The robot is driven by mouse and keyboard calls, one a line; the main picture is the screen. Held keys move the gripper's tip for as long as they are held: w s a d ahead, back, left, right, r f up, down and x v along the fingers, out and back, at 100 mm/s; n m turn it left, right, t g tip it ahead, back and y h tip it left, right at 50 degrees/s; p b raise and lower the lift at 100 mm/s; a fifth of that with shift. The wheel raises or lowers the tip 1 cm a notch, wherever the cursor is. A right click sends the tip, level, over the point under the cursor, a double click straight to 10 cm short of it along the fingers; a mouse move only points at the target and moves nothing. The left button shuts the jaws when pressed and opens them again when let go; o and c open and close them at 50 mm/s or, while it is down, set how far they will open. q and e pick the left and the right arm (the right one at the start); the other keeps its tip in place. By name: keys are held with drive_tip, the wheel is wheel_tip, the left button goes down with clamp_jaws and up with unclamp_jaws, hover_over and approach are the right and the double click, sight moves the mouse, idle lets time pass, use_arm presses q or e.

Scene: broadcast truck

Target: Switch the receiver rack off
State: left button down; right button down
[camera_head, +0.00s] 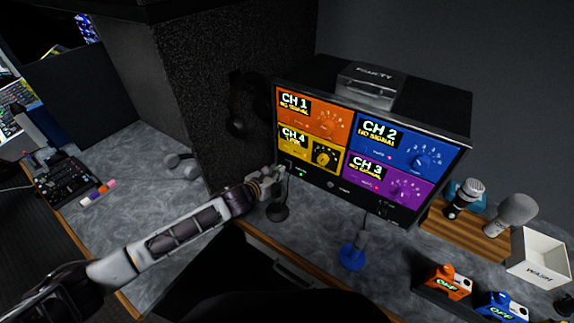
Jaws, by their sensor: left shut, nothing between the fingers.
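The receiver rack (341,188) stands at the back of the desk. Its front has an orange CH 1 panel (309,104), a blue CH 2 panel (383,137), a yellow CH 4 panel (297,144) and a purple CH 3 panel (373,172), each with a knob. CH 1 and CH 2 read "NO SIGNAL"; the smaller text on CH 3 and CH 4 is hard to read. My left gripper (277,174) is shut and empty at the rack's lower left corner, close to its front face. I cannot tell whether it touches. My right gripper is not in view.
A black stand (278,211) is just below my left gripper. A blue-based stand (352,257) is in front of the rack. Microphones on a wooden holder (465,235), a white WASH bin (541,256) and orange (447,284) and blue (501,307) OFF packs are at right.

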use_arm(q)
drive_tip(key=shift+b+x, duration=0.4)
drive_tip(key=shift+x, duration=1.05)
idle(2.4)
drive_tip(key=shift+s+a+r, duration=0.1)
drive_tip(key=shift+s+a+r+p, duration=0.15)
drive_tip(key=shift+s+a+p, duration=0.1)
drive_tip(key=shift+p, duration=0.3)
drive_tip(key=shift+p+v, duration=1.85)
drive_tip(key=shift+v, duration=0.95)
drive_tip(key=shift+s, duration=0.1)
